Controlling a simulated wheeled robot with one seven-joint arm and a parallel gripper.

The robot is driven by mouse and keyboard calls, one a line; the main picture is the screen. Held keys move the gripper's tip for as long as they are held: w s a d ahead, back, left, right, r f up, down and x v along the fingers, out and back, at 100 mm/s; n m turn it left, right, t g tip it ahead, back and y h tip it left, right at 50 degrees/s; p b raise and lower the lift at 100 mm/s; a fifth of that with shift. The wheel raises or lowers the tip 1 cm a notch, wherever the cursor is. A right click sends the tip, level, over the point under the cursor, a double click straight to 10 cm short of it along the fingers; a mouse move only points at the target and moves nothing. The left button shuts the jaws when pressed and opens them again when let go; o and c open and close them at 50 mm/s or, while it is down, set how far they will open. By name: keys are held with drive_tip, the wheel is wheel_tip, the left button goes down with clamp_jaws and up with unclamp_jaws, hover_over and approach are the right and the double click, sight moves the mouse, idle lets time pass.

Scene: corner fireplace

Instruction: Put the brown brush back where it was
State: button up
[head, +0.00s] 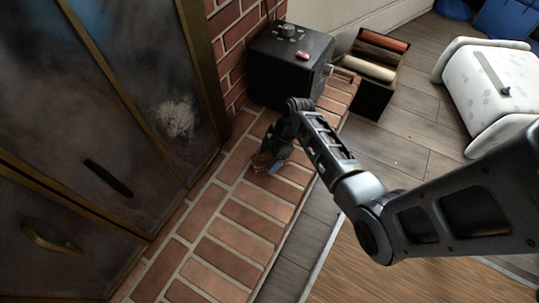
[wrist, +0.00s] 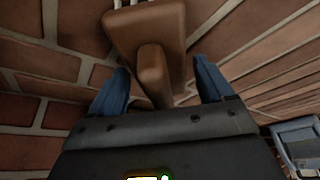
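The brown brush (wrist: 150,28) shows in the wrist view, its handle pointing toward my gripper and pale bristles at the top edge. My gripper (wrist: 161,68) has its two blue fingers apart, with the brush handle between them and a gap on each side. In the head view, my gripper (head: 270,157) is low over the brick hearth (head: 235,220). A small brown part of the brush (head: 262,160) seems to show there, mostly hidden by the gripper. I cannot tell whether the brush touches the bricks.
Glass fireplace doors (head: 120,100) with brass frames stand at the left. A black box (head: 290,68) with a knob and a small red item on top stands at the hearth's far end. A dark crate (head: 372,98) with rolls and a white spotted stool (head: 490,85) are at the right.

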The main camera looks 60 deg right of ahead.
drive_tip(key=p+v, duration=0.4)
drive_tip(key=v, duration=0.8)
drive_tip(key=shift+r+p, duration=0.2)
drive_tip(key=shift+p, duration=0.15)
drive_tip(key=shift+s+a+f, duration=0.15)
drive_tip(key=shift+a+f, duration=0.1)
drive_tip(key=shift+a, duration=0.1)
drive_tip(key=s+a+r+m+t+h, duration=0.2)
drive_tip(key=s+a+m+t+h, duration=0.25)
drive_tip(key=s+a, duration=0.65)
drive_tip(key=s+a+r+m+t, duration=0.2)
drive_tip(key=s+a+r+t, duration=0.1)
drive_tip(key=r, duration=1)
drive_tip(key=s+a+r+m+t+y, duration=0.1)
drive_tip(key=s+a+r+m+t, duration=0.2)
drive_tip(key=r, duration=1.1)
drive_tip(key=s+a+t, duration=0.1)
drive_tip(key=s+a, duration=0.2)
drive_tip(key=a, duration=0.1)
drive_tip(key=shift+s, duration=0.2)
drive_tip(key=shift+a, duration=0.15)
wheel_tip(320, 180, up, 21)
drive_tip(key=p, duration=2.1)
